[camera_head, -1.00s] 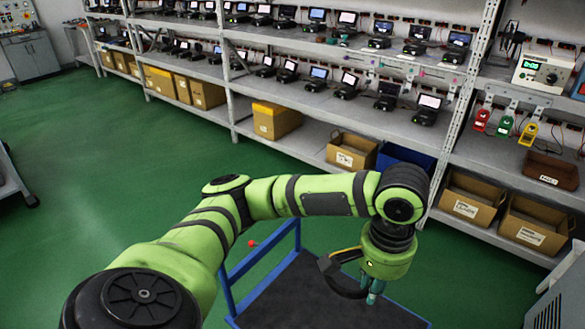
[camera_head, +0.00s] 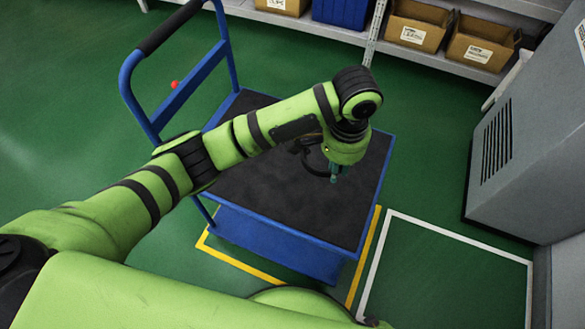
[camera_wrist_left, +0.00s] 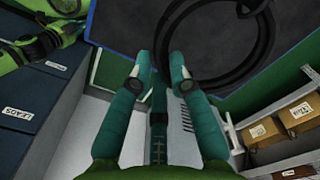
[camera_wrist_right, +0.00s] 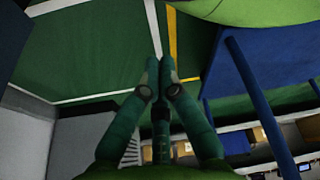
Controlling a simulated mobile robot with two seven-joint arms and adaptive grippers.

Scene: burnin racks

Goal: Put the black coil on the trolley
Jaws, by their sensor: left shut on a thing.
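The trolley (camera_head: 270,190) has a dark deck, blue sides and a blue push handle at its left. My left gripper (camera_head: 334,178) is over the deck's right part and is shut on the black coil (camera_head: 308,163). The coil is partly hidden by the gripper in the head view. In the left wrist view the coil (camera_wrist_left: 262,50) hangs as a loose ring past the fingertips, over the dark deck (camera_wrist_left: 118,22). I cannot tell whether it touches the deck. My right gripper (camera_wrist_right: 160,62) shows only in its wrist view, with fingertips together and nothing between them.
A grey cabinet (camera_head: 535,130) stands at the right. A shelf with cardboard boxes (camera_head: 415,28) and a blue bin (camera_head: 342,12) runs along the back. Yellow and white floor lines surround open green floor. A small red ball-like thing (camera_head: 175,84) shows by the handle.

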